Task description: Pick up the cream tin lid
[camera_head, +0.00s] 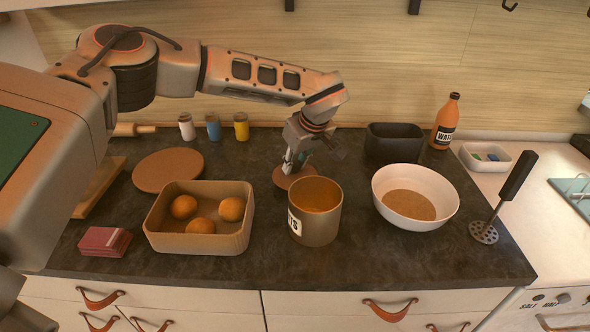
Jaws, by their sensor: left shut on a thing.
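The tin lid (283,179) is a small round disc behind the open tin. It looks reddish brown in this light, and the tin hides part of it. My left gripper (291,165) reaches down from above and is shut on the lid. The fingertips are small and partly dark, so the exact grip is hard to see. I cannot tell whether the lid touches the counter. The open tin (322,226) stands upright in front of the lid, with a partly visible label on its left side. My right gripper is not in view.
A box of oranges (200,241) stands left of the tin, a white bowl (440,205) right. A round brown board (168,171), several small jars (213,128), a dark container (393,142), an orange bottle (445,120) and a masher (511,185) are around. Bare counter lies in front.

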